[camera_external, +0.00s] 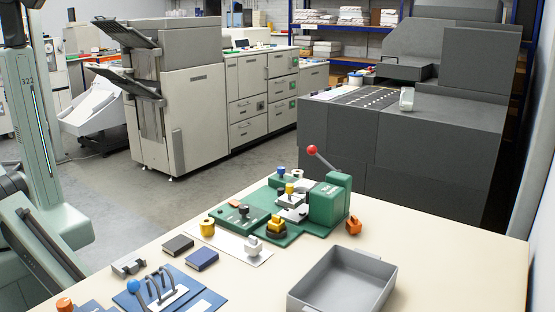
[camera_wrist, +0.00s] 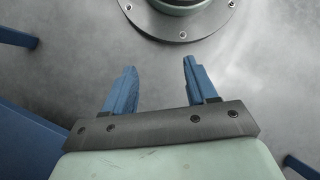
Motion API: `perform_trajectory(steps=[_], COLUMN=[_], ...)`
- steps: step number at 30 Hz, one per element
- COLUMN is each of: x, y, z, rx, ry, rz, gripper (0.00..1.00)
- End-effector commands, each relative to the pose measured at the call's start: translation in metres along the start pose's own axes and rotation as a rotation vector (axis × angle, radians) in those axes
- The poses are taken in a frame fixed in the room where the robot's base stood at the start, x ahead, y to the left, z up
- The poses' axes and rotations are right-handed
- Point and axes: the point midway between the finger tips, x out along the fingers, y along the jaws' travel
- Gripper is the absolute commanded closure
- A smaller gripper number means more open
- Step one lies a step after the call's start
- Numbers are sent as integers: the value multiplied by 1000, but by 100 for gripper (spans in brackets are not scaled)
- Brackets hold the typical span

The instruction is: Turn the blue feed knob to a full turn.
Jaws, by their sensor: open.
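A green bench machine (camera_external: 328,205) stands on the cream table in the external view. A small blue knob (camera_external: 281,171) stands upright at its back left; it is too small to read its angle. A larger blue ball (camera_external: 133,286) tops a post on a blue fixture at the front left; I cannot tell whether either one is the feed knob. My gripper (camera_wrist: 159,66) has its two blue fingers apart, with nothing between them, above grey floor in the wrist view. Its fingers do not show in the external view, and no knob shows in the wrist view.
The machine has a red-balled lever (camera_external: 312,150) and a yellow knob (camera_external: 276,223). A grey tray (camera_external: 342,283) stands at the table's front right, beside an orange piece (camera_external: 353,226). Dark and blue blocks (camera_external: 202,260) lie left of the machine. The table's far right is clear.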

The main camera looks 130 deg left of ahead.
Motion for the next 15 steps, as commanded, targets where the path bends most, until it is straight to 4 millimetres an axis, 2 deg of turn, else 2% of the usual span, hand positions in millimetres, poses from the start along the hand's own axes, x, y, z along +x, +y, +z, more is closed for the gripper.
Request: perform_trajectory(steps=[1,8,11,15], x=[-6,-34,-48,-69], y=[-5,-46,-72,-118], z=[-21,-86,-114,-150], rx=[-51,-239,-300,-366], ry=[0,6,17,42], rz=[22,86,102,106], gripper=[43,43,43,43])
